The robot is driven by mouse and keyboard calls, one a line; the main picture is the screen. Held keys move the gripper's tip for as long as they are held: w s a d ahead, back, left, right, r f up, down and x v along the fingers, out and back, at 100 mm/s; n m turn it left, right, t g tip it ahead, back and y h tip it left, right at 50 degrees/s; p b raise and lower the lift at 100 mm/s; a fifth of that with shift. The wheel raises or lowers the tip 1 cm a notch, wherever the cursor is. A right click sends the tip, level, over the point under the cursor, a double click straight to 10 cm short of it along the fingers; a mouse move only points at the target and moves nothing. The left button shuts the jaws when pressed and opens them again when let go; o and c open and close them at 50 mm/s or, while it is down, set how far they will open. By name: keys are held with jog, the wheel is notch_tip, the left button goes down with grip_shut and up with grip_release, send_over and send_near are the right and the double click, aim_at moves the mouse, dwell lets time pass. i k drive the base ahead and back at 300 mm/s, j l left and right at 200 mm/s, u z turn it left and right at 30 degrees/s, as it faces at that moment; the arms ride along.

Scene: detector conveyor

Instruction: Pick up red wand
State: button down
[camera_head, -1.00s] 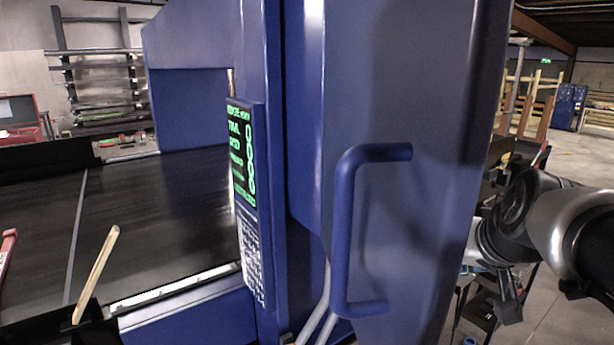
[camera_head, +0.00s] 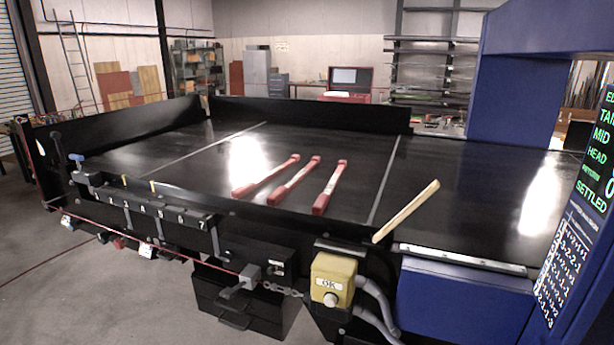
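Three red wands lie side by side on the black conveyor bed (camera_head: 215,152), slanting the same way and apart from each other. The left wand (camera_head: 266,175), the middle wand (camera_head: 295,180) and the right wand (camera_head: 330,187) each have red ends, and the right one shows a paler middle. Their near ends lie close to the bed's front rail. My gripper is not in the head view now, so its state and distance from the wands do not show.
A pale wooden stick (camera_head: 406,211) leans at the bed's front edge. A yellow OK button box (camera_head: 332,281) and numbered slots (camera_head: 150,215) line the front. The blue detector housing (camera_head: 515,85) and its display (camera_head: 590,195) stand at right.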

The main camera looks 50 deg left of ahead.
aim_at(240, 193)
jog(key=u, duration=0.5)
jog(key=k+j+u, duration=0.1)
jog(key=u, duration=0.4)
jog(key=j+u, duration=0.1)
jog(key=u, duration=0.4)
jog(key=j+u, duration=0.1)
jog(key=u, duration=0.4)
jog(key=z, duration=1.4)
jog(key=u, duration=1.4)
jog(key=z, duration=0.45)
jog(key=i+j+z, duration=0.25)
jog(key=j+z, duration=0.15)
jog(key=j, duration=0.15)
jog(key=i+j+z, duration=0.15)
jog(key=j+z, duration=0.25)
jog(key=j, duration=0.2)
jog(key=i+j+z, duration=0.1)
jog(key=j+z, duration=0.3)
jog(key=j, duration=0.2)
jog(key=j+z, duration=0.4)
jog(key=j, duration=0.25)
